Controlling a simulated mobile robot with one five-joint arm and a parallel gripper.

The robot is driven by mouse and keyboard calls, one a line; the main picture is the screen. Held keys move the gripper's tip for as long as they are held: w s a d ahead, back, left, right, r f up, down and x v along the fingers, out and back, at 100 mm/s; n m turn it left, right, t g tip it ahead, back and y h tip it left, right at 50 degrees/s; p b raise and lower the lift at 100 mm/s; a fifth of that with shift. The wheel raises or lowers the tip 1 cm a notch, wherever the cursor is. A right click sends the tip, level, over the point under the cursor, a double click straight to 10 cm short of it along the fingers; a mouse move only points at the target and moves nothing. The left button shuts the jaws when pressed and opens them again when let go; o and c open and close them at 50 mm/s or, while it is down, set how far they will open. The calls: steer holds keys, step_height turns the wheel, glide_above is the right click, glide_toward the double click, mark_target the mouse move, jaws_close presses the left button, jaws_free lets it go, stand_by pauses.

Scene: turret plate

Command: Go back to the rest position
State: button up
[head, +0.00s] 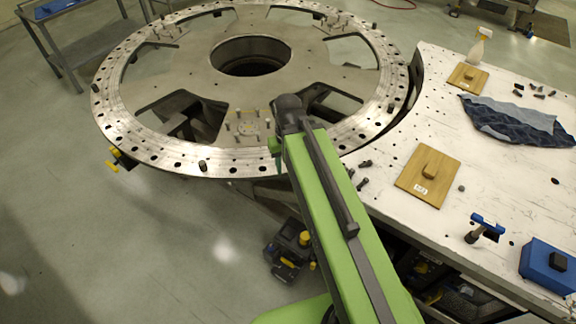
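The turret plate (180,70) is a large round metal ring with spokes, a central hole and many bolt holes around its rim. My green arm reaches up from the bottom of the head view over the plate's near edge. My gripper (277,150) is at the arm's far end, beside a small group of pins (246,128) on the plate. The dark wrist joint and arm hide most of it. I cannot see its fingers clearly, nor whether it holds anything.
A dark power tool (288,250) is below. Grey floor (120,250) at left is clear.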

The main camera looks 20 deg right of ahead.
steer(key=shift+a, duration=0.45)
steer(key=shift+f, duration=0.1)
step_height(320, 180, down, 16)
steer(key=b, duration=1.6)
steer(key=shift+c, duration=0.2)
